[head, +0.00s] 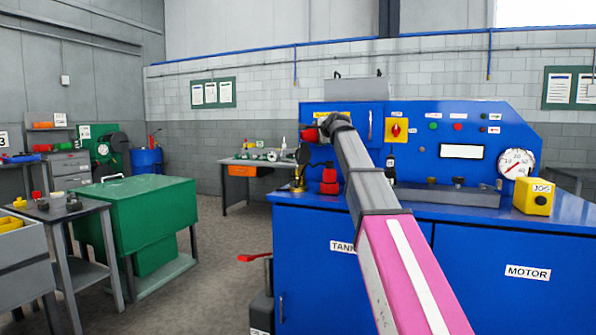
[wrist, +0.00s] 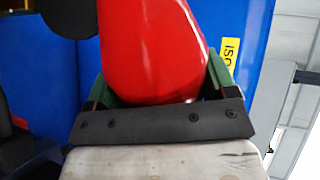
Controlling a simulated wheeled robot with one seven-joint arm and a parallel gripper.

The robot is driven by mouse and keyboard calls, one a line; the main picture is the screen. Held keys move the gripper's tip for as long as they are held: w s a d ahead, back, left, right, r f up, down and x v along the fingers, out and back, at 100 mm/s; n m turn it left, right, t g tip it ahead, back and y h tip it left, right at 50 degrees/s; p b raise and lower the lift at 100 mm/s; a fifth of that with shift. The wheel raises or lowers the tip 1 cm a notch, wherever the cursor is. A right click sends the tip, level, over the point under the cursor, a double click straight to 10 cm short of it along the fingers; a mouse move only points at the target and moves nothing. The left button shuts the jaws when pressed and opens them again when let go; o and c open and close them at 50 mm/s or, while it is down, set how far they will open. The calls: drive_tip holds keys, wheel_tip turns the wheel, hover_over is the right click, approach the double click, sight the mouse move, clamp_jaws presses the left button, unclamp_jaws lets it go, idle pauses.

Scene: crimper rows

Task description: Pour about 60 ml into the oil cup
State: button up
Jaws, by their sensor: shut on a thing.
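My gripper (wrist: 157,82) is shut on a smooth red container (wrist: 155,45), with a green-lined finger on each side of it. In the head view the red container (head: 310,135) shows at the far end of my arm, in front of the blue panel; my wrist hides part of it. I cannot tell how far it is tilted, and no liquid stream shows. A small brass cup-like fitting (head: 298,183) stands on the left end of the blue bench top, below and left of the container. It may be the oil cup; its inside does not show.
A red bottle (head: 329,182) with a dark top stands close right of the brass fitting. The blue machine (head: 350,255) carries a round gauge (head: 516,164) and a yellow box (head: 533,197) at right. A green cabinet (head: 140,210) stands left, with open floor between.

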idle(0.9)
drive_tip(key=shift+r+n, duration=0.1)
drive_tip(key=shift+n, duration=0.3)
idle(0.6)
drive_tip(key=shift+d+f+m, duration=0.1)
drive_tip(key=shift+f+m, duration=0.1)
drive_tip(key=shift+m, duration=0.1)
drive_tip(key=shift+w+d+r+m, duration=0.15)
drive_tip(key=shift+r+m, duration=0.1)
drive_tip(key=shift+m, duration=0.25)
drive_tip(key=shift+d+f+m+y, duration=0.1)
drive_tip(key=shift+f+m+y, duration=0.4)
drive_tip(key=shift+m, duration=0.5)
drive_tip(key=shift+y, duration=0.3)
